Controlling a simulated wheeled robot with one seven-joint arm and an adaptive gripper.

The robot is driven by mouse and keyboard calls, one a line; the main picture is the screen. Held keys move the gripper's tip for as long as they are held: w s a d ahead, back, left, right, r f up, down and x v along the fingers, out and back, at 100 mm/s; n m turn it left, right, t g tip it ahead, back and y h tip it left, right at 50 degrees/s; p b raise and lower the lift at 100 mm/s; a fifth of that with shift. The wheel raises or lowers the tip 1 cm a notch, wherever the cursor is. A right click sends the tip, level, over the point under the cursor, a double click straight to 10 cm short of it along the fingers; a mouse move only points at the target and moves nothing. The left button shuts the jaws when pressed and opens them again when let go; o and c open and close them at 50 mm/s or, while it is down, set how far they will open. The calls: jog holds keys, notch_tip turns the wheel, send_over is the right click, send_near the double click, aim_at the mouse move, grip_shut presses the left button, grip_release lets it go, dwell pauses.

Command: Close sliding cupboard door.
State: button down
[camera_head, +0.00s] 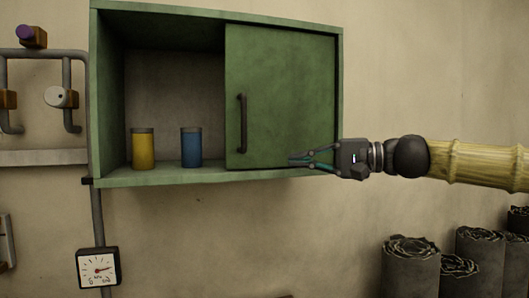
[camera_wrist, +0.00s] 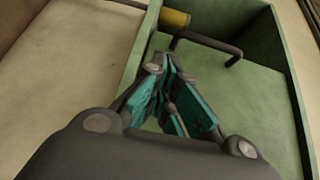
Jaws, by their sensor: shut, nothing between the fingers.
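A green wall cupboard (camera_head: 165,178) has one sliding door (camera_head: 285,90), which covers its right half. The left half is open, showing a yellow can (camera_head: 143,149) and a blue can (camera_head: 191,147) on the cupboard floor. The door's dark vertical handle (camera_head: 242,124) is near its left edge. My gripper (camera_head: 292,160) is shut and empty in front of the door's lower right part, to the right of the handle. In the wrist view, the fingers (camera_wrist: 172,75) are beneath the handle (camera_wrist: 205,45), apart from it, with the yellow can (camera_wrist: 174,18) beyond.
Pipes with valves (camera_head: 62,97) run on the wall left of the cupboard. Several dark sheet rolls (camera_head: 410,265) stand at the lower right. The wall below the cupboard is mostly clear.

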aim_at(264, 139)
notch_tip(264, 139, up, 4)
jog(key=d+r, duration=0.1)
jog(key=shift+n+y, duration=0.3)
jog(key=shift+y, duration=0.1)
jog(key=p+x, duration=0.1)
jog(key=x, duration=0.2)
jog(key=p+x, duration=0.1)
jog(key=x, duration=0.2)
jog(key=p+x, duration=0.1)
jog(key=x, duration=0.2)
jog(key=shift+s+a+f+p, duration=0.2)
jog(key=shift+s+f+p, duration=0.15)
jog(key=shift+s+f, duration=0.05)
jog(key=shift+a, duration=0.1)
